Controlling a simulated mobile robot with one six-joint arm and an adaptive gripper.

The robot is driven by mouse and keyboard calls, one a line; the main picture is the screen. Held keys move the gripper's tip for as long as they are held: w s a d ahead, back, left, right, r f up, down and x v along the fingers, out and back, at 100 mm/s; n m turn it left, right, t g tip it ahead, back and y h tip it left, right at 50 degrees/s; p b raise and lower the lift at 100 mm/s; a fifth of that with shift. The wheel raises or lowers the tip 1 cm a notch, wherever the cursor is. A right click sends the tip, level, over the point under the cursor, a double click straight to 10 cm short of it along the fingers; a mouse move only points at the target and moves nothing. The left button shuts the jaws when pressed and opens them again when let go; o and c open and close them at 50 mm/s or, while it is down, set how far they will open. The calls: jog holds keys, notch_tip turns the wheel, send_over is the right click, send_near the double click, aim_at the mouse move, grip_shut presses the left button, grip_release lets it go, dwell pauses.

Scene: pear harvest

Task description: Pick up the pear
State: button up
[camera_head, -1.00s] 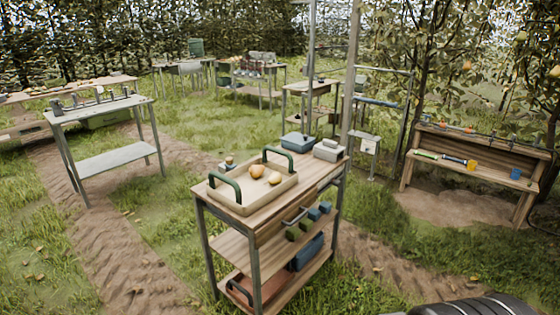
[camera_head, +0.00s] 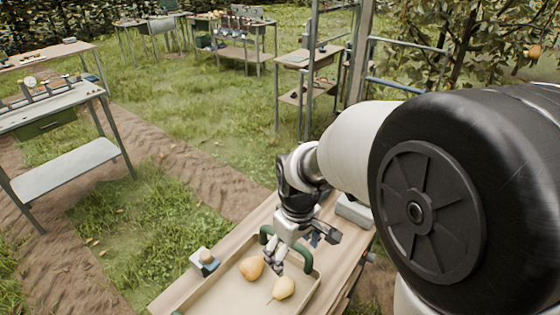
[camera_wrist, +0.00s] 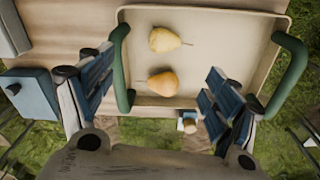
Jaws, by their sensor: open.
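Two pears lie in a cream tray with green handles (camera_wrist: 262,60) on the wooden cart. In the head view one pear is orange (camera_head: 252,267) and the other is paler yellow (camera_head: 284,287), to its right and nearer. The wrist view shows the yellow pear (camera_wrist: 165,40) above the orange pear (camera_wrist: 162,83). My gripper (camera_head: 276,262) is above the tray, close to both pears in the head view. Exact height above the pears is unclear.
The tray's green handles (camera_wrist: 119,68) rise beside my fingers. A small blue-and-white item (camera_head: 205,260) stands on the cart left of the tray. A grey box (camera_head: 355,210) is at the cart's far end. Grass lies around.

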aim_at(282, 284)
jog(key=shift+n+g, duration=0.3)
jog(key=shift+n, duration=0.4)
jog(key=f, duration=0.4)
jog(key=a+f+b, duration=0.1)
jog(key=f, duration=0.4)
jog(key=w+a+f+b, duration=0.1)
jog(key=f, duration=0.4)
jog(key=shift+w+a+f, duration=0.1)
jog(key=shift+a+f, duration=0.05)
jog(key=shift+a, duration=0.05)
jog(key=shift+f+b, duration=1.2)
jog(key=shift+f, duration=2)
jog(key=shift+c, duration=0.4)
jog(key=c, duration=1.1)
jog(key=shift+r, duration=0.2)
